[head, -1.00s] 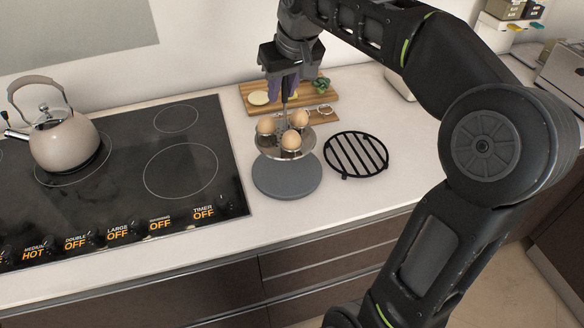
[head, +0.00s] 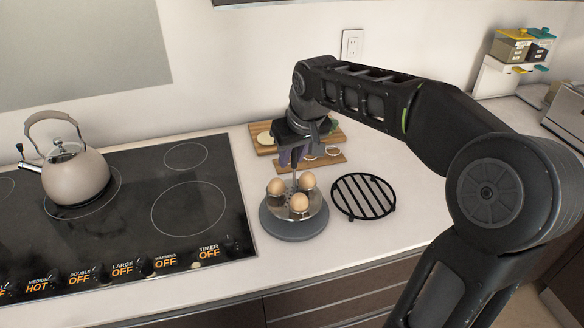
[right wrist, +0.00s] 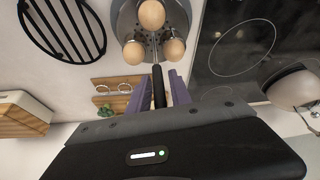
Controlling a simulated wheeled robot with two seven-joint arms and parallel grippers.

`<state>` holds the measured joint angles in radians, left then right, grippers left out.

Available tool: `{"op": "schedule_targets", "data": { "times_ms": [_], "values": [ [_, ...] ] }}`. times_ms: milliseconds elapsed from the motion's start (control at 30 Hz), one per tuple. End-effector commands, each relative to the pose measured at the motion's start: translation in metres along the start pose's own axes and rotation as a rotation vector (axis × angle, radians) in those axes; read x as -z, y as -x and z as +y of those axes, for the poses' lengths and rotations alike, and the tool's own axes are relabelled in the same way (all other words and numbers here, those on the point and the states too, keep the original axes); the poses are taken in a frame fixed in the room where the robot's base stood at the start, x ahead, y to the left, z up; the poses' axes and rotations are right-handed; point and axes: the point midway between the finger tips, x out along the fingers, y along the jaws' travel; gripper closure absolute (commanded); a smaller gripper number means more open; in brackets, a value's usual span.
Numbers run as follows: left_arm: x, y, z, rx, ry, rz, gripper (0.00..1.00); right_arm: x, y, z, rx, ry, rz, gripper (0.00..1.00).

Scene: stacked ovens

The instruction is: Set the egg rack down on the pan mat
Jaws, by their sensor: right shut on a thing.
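The egg rack (head: 286,208) is a round metal plate with three brown eggs and a thin upright handle. My right gripper (head: 293,161) is shut on the top of this handle, above the eggs. The dark handle shows between the purple fingers (right wrist: 165,88) in the right wrist view. The pan mat (head: 293,233) is a round grey disc on the counter. The rack is level over the mat, within its outline, and very low; whether it touches is hard to tell. The rack hides the middle of the mat. My left gripper is not in view.
A black round trivet (head: 363,196) lies just right of the mat. The cooktop (head: 190,208) with a kettle (head: 75,175) is to the left. Wooden boards (head: 263,147) with food lie behind. Clear counter lies in front of the mat.

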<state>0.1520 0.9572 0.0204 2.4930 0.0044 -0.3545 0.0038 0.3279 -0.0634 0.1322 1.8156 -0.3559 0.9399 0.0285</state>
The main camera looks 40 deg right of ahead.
Motion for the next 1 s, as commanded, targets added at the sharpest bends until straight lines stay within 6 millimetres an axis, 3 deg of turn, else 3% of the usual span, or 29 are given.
{"op": "schedule_targets", "data": {
  "times_ms": [133,400,800,833,1000],
  "values": [
    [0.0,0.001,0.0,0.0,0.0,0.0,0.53,-0.001,-0.003,0.0,0.0,0.0,0.001,1.0],
    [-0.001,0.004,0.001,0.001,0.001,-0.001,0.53,-0.014,-0.032,0.0,0.0,0.0,0.0,1.0],
    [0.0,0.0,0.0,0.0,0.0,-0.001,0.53,-0.016,-0.038,0.0,0.0,0.001,0.002,1.0],
    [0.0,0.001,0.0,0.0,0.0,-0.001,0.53,-0.016,-0.037,0.0,0.0,0.001,0.0,0.72],
    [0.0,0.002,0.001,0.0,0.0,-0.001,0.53,-0.015,-0.037,0.0,0.0,0.001,0.0,0.59]
  ]
}}
